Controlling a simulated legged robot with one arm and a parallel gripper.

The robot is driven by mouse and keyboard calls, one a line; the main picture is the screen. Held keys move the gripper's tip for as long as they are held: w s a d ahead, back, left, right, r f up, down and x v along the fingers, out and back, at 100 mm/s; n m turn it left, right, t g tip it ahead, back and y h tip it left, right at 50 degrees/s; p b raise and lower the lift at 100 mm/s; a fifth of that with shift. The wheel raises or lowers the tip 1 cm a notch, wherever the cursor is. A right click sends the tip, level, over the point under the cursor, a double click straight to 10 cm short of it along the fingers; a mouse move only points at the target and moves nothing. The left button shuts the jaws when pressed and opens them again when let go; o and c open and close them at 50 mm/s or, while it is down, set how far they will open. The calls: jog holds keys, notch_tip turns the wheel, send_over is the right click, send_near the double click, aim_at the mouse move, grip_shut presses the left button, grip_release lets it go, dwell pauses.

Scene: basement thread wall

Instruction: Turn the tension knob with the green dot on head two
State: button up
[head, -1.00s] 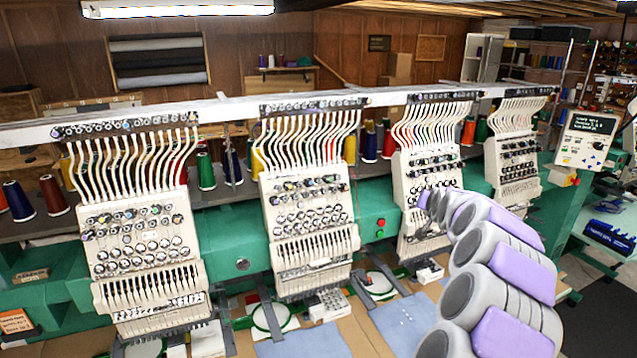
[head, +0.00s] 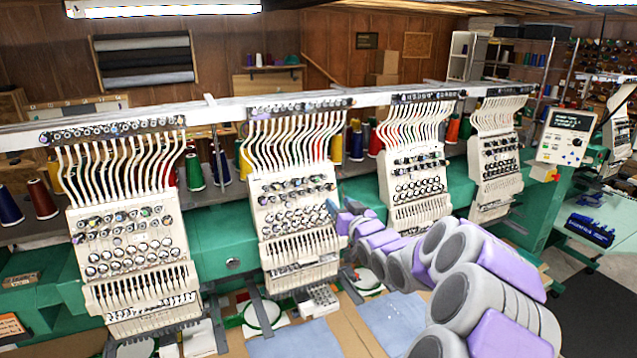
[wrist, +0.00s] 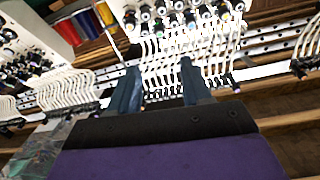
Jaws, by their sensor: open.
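Head two appears to be the second cream sewing head (head: 292,222) from the left in the head view. Its face carries rows of small tension knobs (head: 290,186) below curved white thread tubes. My gripper (head: 332,209) is beside the right edge of this head, partly hidden behind my own arm. In the wrist view my gripper (wrist: 158,85) is open, its two blue fingers apart with nothing between them. Thread tubes and knobs (wrist: 165,14) show beyond the fingertips.
Other heads stand to the left (head: 130,250) and right (head: 415,180) along the green machine beam (head: 222,232). Thread cones (head: 194,172) stand behind. A control panel (head: 565,137) is at the right. Embroidery hoops (head: 262,316) lie below the heads.

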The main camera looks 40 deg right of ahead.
aim_at(318, 180)
jog(key=p+x, duration=0.2)
jog(key=x, duration=1.2)
jog(key=shift+w+d+p, duration=0.15)
jog(key=shift+w+p, duration=0.2)
jog(key=shift+p, duration=0.05)
jog(key=shift+c, duration=0.3)
grip_shut()
